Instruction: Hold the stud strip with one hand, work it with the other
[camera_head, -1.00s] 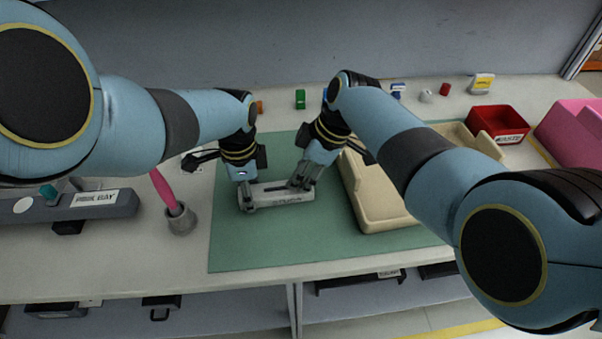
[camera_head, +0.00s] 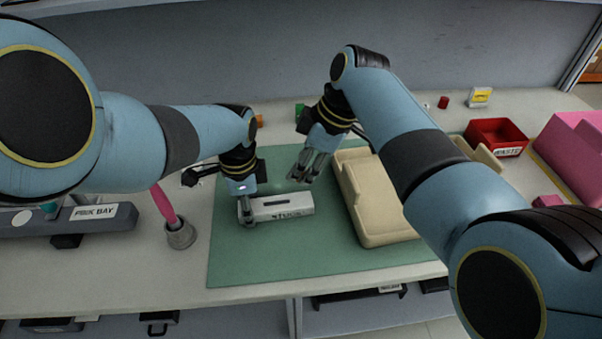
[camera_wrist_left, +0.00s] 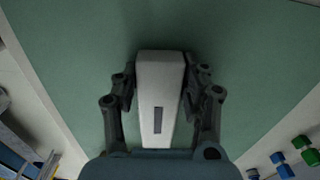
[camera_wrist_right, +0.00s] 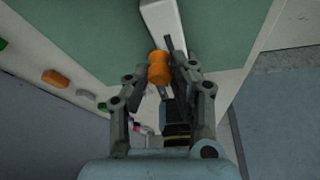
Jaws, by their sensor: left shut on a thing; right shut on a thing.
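The white stud strip (camera_head: 285,209), with a dark slot on top and a lettered front, lies on the green mat. My left gripper (camera_head: 246,217) is shut on its left end. In the left wrist view the strip (camera_wrist_left: 160,85) sits between both fingers. My right gripper (camera_head: 304,176) is raised above and behind the strip's right end, apart from it. In the right wrist view an orange spool-shaped stud (camera_wrist_right: 158,67) is pinched between its fingertips, and an end of the strip shows beyond. The stud cannot be made out in the head view.
A beige tray (camera_head: 385,233) stands on the mat right of the strip. A grey holder (camera_head: 180,235) with a pink tool is left of the mat. A red waste bin (camera_head: 497,134) and a pink box (camera_head: 572,140) stand at the right. Small coloured blocks line the back.

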